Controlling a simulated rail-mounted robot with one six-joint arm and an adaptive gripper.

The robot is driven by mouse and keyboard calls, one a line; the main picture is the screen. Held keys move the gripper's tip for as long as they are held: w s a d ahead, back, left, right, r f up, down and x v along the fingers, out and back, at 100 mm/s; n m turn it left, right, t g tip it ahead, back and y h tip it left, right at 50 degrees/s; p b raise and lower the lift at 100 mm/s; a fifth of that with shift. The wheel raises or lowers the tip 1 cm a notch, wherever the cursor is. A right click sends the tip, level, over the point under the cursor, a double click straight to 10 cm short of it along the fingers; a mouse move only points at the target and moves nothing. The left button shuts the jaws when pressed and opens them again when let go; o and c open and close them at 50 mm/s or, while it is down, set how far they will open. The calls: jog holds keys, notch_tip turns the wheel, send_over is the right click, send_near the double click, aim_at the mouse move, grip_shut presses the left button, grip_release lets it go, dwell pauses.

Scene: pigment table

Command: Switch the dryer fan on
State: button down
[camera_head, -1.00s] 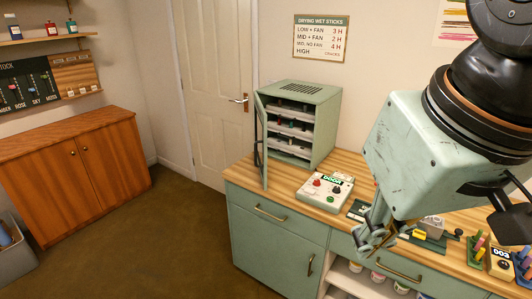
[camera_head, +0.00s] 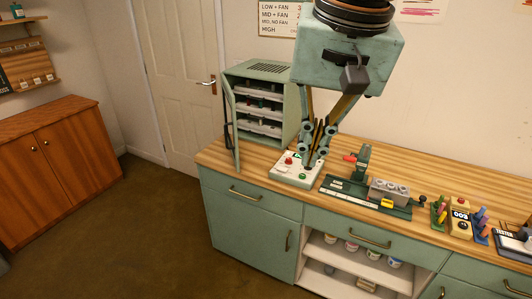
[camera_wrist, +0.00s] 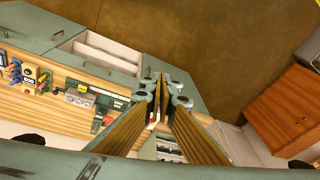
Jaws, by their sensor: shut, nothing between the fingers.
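The dryer (camera_head: 262,68) is a pale green cabinet with its door (camera_head: 234,135) swung open and several trays inside. In front of it on the bench lies a white control box (camera_head: 284,177). A red knob (camera_head: 289,160) and a small green spot (camera_head: 302,177) show on it. My gripper (camera_head: 312,163) is shut and empty, pointing down over the right part of the box and hiding some controls. I cannot tell whether it touches the box. In the wrist view my closed fingers (camera_wrist: 162,82) cover most of the box.
A green press-like fixture (camera_head: 362,165) with a grey block (camera_head: 389,193) stands right of the box. Farther right are a holder of coloured sticks (camera_head: 439,210) and a yellow counter (camera_head: 460,213). The wooden bench top (camera_head: 230,158) is clear beside the open door.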

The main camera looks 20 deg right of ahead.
jog(key=w+d+m+g, duration=0.1)
jog(key=w+d+m, duration=0.15)
jog(key=w, duration=0.55)
jog(key=w+d+m, duration=0.1)
jog(key=w+m, duration=0.2)
jog(key=w, duration=0.4)
jog(key=m+g+p, duration=0.2)
jog(key=m+p, duration=0.2)
jog(key=m, duration=1.2)
send_over(285, 170)
notch_tip(285, 170, down, 25)
jog(key=shift+w+f, duration=0.2)
jog(key=shift+f, duration=0.35)
jog(key=shift+f, duration=0.1)
jog(key=shift+f+b, duration=0.6)
jog(key=shift+f, duration=6.3)
